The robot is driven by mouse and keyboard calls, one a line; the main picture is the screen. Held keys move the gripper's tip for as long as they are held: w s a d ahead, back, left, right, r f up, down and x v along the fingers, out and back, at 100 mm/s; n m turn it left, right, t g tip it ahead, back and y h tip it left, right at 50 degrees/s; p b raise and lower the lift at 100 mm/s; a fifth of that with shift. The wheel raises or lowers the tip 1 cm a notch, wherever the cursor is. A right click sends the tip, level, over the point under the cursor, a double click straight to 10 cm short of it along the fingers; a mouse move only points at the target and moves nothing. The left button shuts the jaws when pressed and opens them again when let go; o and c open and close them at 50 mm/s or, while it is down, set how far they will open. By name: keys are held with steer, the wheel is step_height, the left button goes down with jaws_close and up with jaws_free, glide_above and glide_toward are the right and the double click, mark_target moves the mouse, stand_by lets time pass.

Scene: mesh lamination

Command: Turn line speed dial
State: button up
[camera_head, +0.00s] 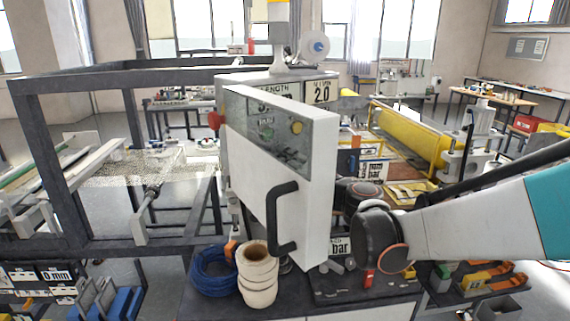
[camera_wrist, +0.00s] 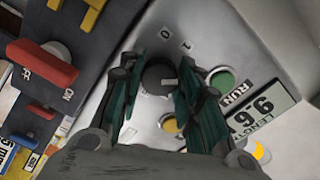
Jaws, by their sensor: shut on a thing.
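In the wrist view a dark round dial (camera_wrist: 159,75) with a pale pointer mark sits on a light grey panel (camera_wrist: 170,30). Printed digits stand around it, and its own name label cannot be read. My gripper (camera_wrist: 160,72) has its two dark green fingers on either side of the dial, shut on it. In the head view my gripper is hidden behind the open white cabinet door (camera_head: 318,180), and the dial is hidden too.
A red switch handle (camera_wrist: 42,62) is at left. The door's black handle (camera_head: 281,222) faces the camera; blue cable (camera_head: 212,272) lies below.

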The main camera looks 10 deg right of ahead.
steer(key=shift+s+f, duration=0.1)
steer(key=o, duration=1)
steer(key=shift+o, duration=0.2)
steer(key=v, duration=1.2)
